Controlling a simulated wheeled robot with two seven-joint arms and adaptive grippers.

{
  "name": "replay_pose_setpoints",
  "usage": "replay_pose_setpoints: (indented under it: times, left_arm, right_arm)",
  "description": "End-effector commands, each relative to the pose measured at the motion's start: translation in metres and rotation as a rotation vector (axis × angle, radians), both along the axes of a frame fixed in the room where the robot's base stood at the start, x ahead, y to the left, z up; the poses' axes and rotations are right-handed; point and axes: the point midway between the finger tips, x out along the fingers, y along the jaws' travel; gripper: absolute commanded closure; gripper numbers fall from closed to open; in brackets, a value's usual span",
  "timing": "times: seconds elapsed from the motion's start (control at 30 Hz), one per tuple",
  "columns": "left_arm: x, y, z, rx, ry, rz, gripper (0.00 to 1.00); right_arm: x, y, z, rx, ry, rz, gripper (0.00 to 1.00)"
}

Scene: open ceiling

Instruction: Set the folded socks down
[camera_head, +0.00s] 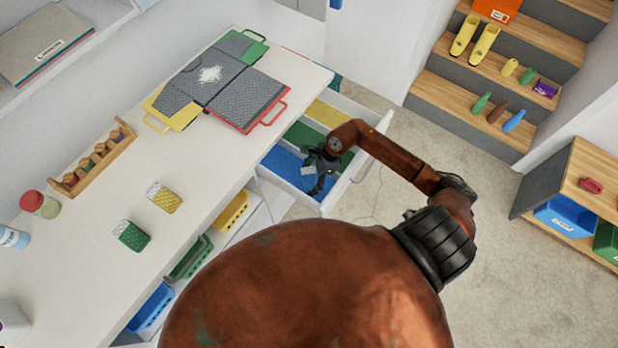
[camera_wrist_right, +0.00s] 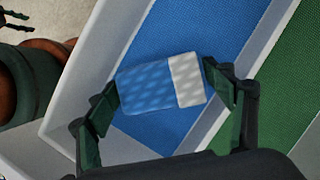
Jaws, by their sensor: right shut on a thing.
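The folded socks (camera_wrist_right: 160,82), blue with pale spots and a whitish band, are between the fingers of my right gripper (camera_wrist_right: 163,92), which is shut on them. In the head view my right gripper (camera_head: 322,170) is over the blue compartment (camera_head: 284,163) of an open white drawer. The socks show there as a small pale patch (camera_head: 308,171). The blue floor also lies behind them in the wrist view (camera_wrist_right: 190,30). I cannot tell whether the socks touch it. Dark finger-like parts show at the wrist view's top left, possibly my left gripper; their opening is unclear.
The drawer (camera_head: 379,126) also has green (camera_head: 304,136) and yellow (camera_head: 326,113) compartments. Yellow (camera_head: 164,197) and green (camera_head: 131,235) patterned bundles lie on the white counter (camera_head: 75,268). A folding board (camera_head: 210,85) lies near the counter's far end. Stepped shelves (camera_head: 470,100) stand at right.

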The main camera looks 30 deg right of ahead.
Motion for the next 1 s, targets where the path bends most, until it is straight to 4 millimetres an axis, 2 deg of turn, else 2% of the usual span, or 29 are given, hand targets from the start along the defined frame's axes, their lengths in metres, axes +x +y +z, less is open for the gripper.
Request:
replay_pose_setpoints:
  times: [0.07,0.1,0.33,0.73,0.87,1.0]
  left_arm:
    - [0.000,0.000,-0.003,0.000,0.001,0.000,0.60]
    - [0.000,0.000,-0.003,0.000,0.001,0.000,0.60]
    - [0.000,0.000,-0.002,0.000,0.000,0.000,0.60]
    - [0.000,0.000,0.001,0.000,0.000,-0.001,0.60]
    - [0.000,0.000,-0.001,0.000,0.000,-0.001,0.60]
    - [0.000,0.000,-0.002,-0.001,0.001,-0.001,0.60]
  right_arm:
    - [0.000,0.000,-0.003,-0.001,0.000,0.001,0.48]
    - [0.000,0.000,-0.003,0.000,0.000,0.000,0.23]
    - [0.000,0.000,-0.002,0.000,0.000,0.000,0.07]
    - [0.000,-0.002,0.004,-0.002,-0.002,0.000,0.07]
    - [-0.003,-0.010,0.022,-0.005,-0.004,0.002,0.07]
    - [-0.007,-0.021,0.050,-0.006,-0.003,0.001,0.07]
